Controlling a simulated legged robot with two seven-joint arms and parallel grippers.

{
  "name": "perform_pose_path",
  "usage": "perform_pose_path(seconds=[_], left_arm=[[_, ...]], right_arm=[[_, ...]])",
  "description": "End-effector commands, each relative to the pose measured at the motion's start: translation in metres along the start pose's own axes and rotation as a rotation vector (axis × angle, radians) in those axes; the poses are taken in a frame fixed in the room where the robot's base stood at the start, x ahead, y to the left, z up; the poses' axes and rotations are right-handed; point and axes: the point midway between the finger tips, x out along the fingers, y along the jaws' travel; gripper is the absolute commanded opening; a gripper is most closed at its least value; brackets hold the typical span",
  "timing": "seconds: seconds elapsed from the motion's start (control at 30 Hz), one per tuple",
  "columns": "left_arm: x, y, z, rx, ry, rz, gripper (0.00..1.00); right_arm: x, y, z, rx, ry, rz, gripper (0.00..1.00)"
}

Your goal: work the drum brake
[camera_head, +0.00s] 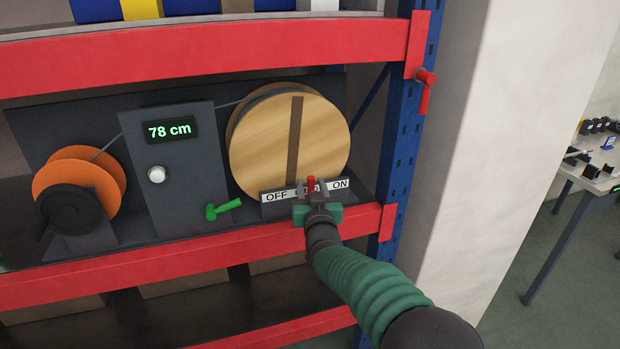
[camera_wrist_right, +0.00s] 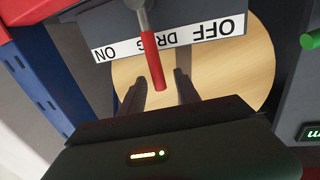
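The drum brake lever has a red handle (camera_head: 311,184) and stands about upright in front of the middle of a white OFF, DRAG, ON label strip (camera_head: 277,196), near DRAG. The strip is below a wooden drum (camera_head: 285,150). My right gripper (camera_head: 317,198) is at the lever and hides part of the strip. In the right wrist view, the red handle (camera_wrist_right: 152,62) lies between the two dark fingers of my right gripper (camera_wrist_right: 160,84), with gaps on both sides, so it is open. My left gripper is not in view.
Left of the drum is a grey panel (camera_head: 170,190) with a 78 cm display (camera_head: 169,130), a white knob (camera_head: 156,174) and a green handle (camera_head: 222,209). An orange reel (camera_head: 85,170) stands further left. A red shelf beam (camera_head: 180,262) runs below, with a blue post (camera_head: 405,130) at right.

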Motion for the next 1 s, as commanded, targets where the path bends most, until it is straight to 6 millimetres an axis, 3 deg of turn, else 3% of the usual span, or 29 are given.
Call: perform_pose_path(seconds=[0.2, 0.47, 0.77, 1.0], left_arm=[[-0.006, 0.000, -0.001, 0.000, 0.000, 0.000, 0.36], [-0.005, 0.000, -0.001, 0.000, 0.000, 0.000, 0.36], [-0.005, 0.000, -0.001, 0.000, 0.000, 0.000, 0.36], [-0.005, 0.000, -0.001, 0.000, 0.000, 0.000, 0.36]], right_arm=[[0.026, 0.001, 0.000, 0.000, -0.001, 0.000, 0.39], [0.029, 0.000, 0.000, 0.001, 0.000, 0.000, 0.39], [0.029, 0.000, 0.000, 0.001, 0.000, 0.000, 0.02], [0.029, 0.000, 0.000, 0.001, -0.001, -0.001, 0.00]])
